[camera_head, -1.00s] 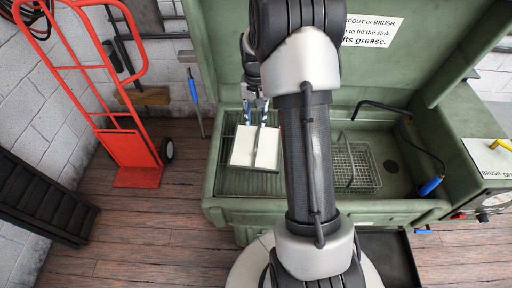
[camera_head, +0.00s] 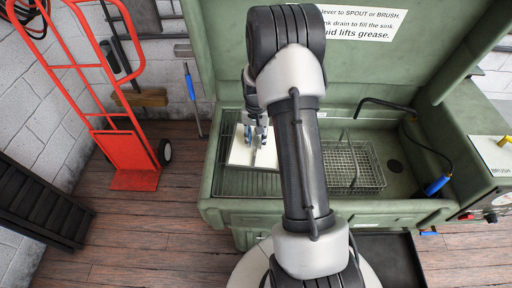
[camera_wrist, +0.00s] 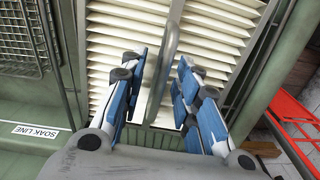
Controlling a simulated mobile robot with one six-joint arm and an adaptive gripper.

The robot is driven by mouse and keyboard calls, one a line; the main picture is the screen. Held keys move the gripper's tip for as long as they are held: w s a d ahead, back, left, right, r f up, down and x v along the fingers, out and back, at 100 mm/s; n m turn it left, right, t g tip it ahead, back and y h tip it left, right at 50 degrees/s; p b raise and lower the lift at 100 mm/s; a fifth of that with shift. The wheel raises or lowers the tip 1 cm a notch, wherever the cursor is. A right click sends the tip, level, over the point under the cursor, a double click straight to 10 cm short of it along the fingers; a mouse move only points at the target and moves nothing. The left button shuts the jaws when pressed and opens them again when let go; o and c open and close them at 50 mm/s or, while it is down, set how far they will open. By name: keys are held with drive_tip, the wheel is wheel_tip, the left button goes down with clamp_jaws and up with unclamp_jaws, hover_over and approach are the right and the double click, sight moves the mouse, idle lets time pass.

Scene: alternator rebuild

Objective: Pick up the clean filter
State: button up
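The clean filter is a white block (camera_head: 240,152) on the left side of the green wash sink, partly hidden by my gripper (camera_head: 257,138). In the wrist view its cream pleated face (camera_wrist: 110,62) fills the middle, with a grey bar-like handle (camera_wrist: 166,62) standing up across it. My gripper (camera_wrist: 160,72) is open, with blue-padded fingers on either side of the handle. Gaps show between the handle and both fingers, so it does not look gripped.
The green sink (camera_head: 225,203) has a wire basket (camera_head: 352,165) to the right and a slatted rack (camera_head: 230,185) under the filter. A blue-handled brush (camera_head: 437,186) lies at the sink's right. A red hand truck (camera_head: 125,160) stands left on the wooden floor.

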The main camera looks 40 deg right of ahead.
clamp_jaws()
idle(0.3)
drive_tip(key=shift+r, duration=0.1)
